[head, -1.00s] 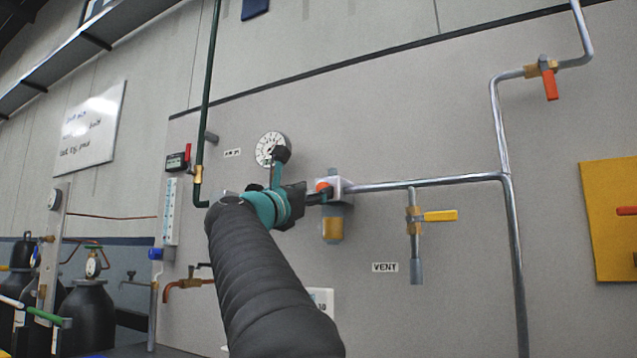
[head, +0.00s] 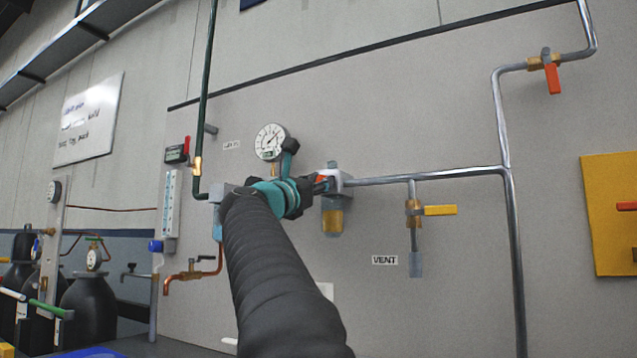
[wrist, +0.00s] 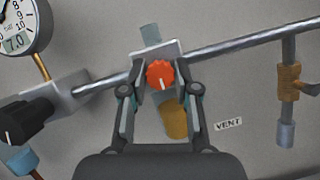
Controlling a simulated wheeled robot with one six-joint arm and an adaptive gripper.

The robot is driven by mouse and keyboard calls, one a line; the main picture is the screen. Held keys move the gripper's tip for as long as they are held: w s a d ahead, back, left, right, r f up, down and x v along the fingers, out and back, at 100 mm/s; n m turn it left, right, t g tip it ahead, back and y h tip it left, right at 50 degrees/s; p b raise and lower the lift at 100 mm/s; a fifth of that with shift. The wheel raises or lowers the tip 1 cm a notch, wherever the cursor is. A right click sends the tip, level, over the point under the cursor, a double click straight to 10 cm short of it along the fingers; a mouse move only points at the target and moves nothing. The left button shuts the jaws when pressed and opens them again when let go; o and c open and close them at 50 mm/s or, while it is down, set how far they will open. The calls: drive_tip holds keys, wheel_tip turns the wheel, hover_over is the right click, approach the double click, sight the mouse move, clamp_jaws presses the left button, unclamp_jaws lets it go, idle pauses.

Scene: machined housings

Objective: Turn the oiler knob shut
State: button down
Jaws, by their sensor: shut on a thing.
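The oiler has a grey block with an amber bowl (head: 332,217) below it, on the pipe at the wall panel. Its orange-red knob (wrist: 160,72) faces the wrist camera, with a pale mark on its face; in the head view it is mostly hidden behind my gripper (head: 321,184). In the wrist view my gripper (wrist: 161,84) has one finger on each side of the knob, shut on it. The amber bowl shows between the fingers in the wrist view.
A round gauge (head: 270,142) and a black knob (wrist: 27,121) on a grey block lie left of the oiler. A yellow-handled vent valve (head: 440,210) hangs to its right. A red-handled valve (head: 551,78) is higher up. The wall below the VENT label (head: 384,260) is bare.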

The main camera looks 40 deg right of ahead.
drive_tip(key=n+t+y, duration=0.1)
drive_tip(key=n+y, duration=0.2)
drive_tip(key=n, duration=0.6)
drive_tip(key=n+t+y+p, duration=0.1)
drive_tip(key=n+t+y, duration=0.1)
drive_tip(key=n, duration=0.8)
drive_tip(key=n+t+y+p, duration=0.1)
drive_tip(key=n+y, duration=0.3)
drive_tip(key=n, duration=0.6)
drive_tip(key=shift+s+d+r+t, duration=0.15)
drive_tip(key=shift+r+t, duration=0.1)
drive_tip(key=shift+t, duration=0.35)
drive_tip(key=shift+n+g+y, duration=0.3)
drive_tip(key=shift+n+g, duration=0.1)
drive_tip(key=shift+n, duration=0.9)
drive_tip(key=c, duration=0.9)
unclamp_jaws()
drive_tip(key=shift+o, duration=0.2)
